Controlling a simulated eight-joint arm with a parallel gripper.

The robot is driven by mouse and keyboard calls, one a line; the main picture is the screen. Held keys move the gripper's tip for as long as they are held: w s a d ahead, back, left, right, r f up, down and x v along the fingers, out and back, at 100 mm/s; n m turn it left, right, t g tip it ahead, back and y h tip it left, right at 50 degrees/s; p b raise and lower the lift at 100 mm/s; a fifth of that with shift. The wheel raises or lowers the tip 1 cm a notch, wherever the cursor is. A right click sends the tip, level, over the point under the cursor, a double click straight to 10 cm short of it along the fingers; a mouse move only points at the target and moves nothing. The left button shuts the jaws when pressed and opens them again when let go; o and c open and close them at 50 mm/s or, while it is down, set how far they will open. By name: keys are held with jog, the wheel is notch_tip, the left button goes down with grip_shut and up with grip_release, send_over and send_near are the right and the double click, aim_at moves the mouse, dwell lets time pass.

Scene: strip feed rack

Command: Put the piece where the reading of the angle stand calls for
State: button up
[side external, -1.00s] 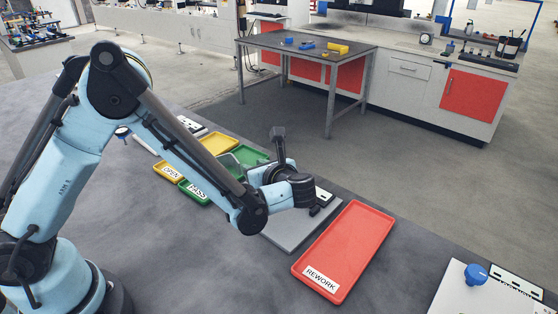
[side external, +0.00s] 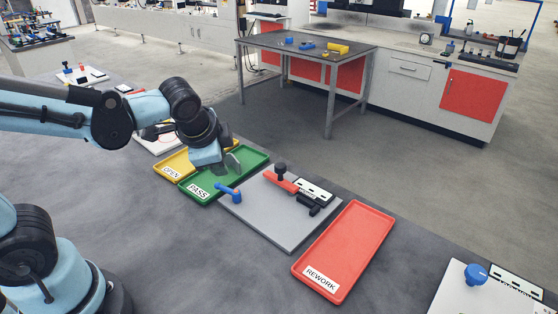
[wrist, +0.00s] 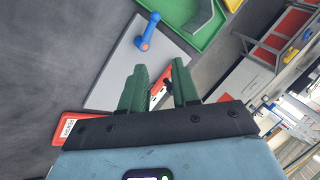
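The piece, a grey bent bracket (wrist: 203,20), lies in the green PASS tray (wrist: 172,10). In the side external view, the bracket (side external: 231,162) shows in the PASS tray (side external: 203,202), partly behind my gripper's body. The angle stand, a grey plate (side external: 290,235), has a blue handle (side external: 229,192), a red arm with a black knob (side external: 281,181) and a white display card (side external: 314,190); its reading is not legible. My gripper (wrist: 159,66) has its two green fingers apart with nothing between them. It is raised over the tray area, clear of the bracket.
The yellow OPEN tray (side external: 171,162) is left of the PASS tray. The red REWORK tray (side external: 345,250) is right of the stand. A plate with a blue knob (side external: 476,273) stands at the right edge. The front of the bench is bare.

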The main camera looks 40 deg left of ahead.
jog(key=shift+s+d+r+n+t+h, duration=0.15)
jog(key=shift+s+d+n+t+h, duration=0.35)
jog(key=shift+n, duration=0.75)
jog(key=shift+s+d+r+n+t+h, duration=0.1)
jog(key=shift+s+r+n+t+h, duration=0.15)
jog(key=shift+s+n+h, duration=0.6)
jog(key=shift+s+d+r+n+t+h, duration=0.1)
jog(key=shift+s+d+n+t+h, duration=0.2)
jog(key=shift+s+n, duration=0.95)
jog(key=shift+w+n, duration=0.45)
